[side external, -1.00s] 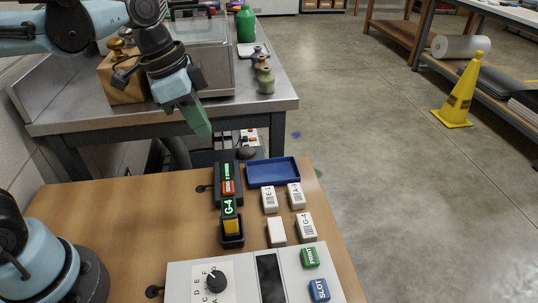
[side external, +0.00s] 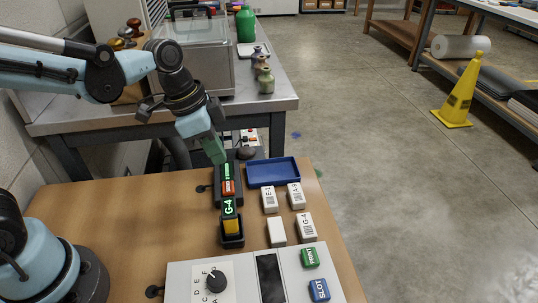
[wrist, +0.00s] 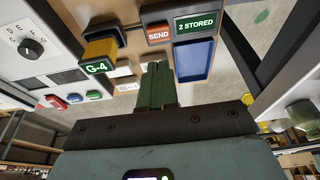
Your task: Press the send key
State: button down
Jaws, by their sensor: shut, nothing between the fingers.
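The send key (side external: 228,188) is an orange-red key on a dark box, beside a green-lit display (side external: 226,171). In the wrist view the key (wrist: 158,34) reads SEND and the display (wrist: 195,24) reads 2 STORED. My gripper (side external: 216,152) has green fingers, closed together and empty. It hangs near the far end of the box, apart from the key. In the wrist view the closed fingers (wrist: 156,86) point toward the box, with the key beyond their tips.
A G-4 display (side external: 229,208) and yellow block (side external: 232,226) sit just in front of the send key. A blue tray (side external: 273,172) and several white labelled blocks lie to the right. A dial panel (side external: 190,273) with green PRINT (side external: 310,257) and blue SLOT (side external: 319,290) keys is nearest.

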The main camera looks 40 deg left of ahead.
send_over(230, 186)
jog(key=f, duration=0.5)
jog(key=shift+s+a, duration=0.35)
jog(key=shift+s, duration=0.05)
jog(key=shift+f, duration=0.95)
jog(key=shift+f, duration=0.1)
jog(key=shift+f, duration=0.85)
jog(key=shift+r, duration=0.55)
jog(key=v, duration=1.3)
jog(key=shift+w+d+r, duration=0.25)
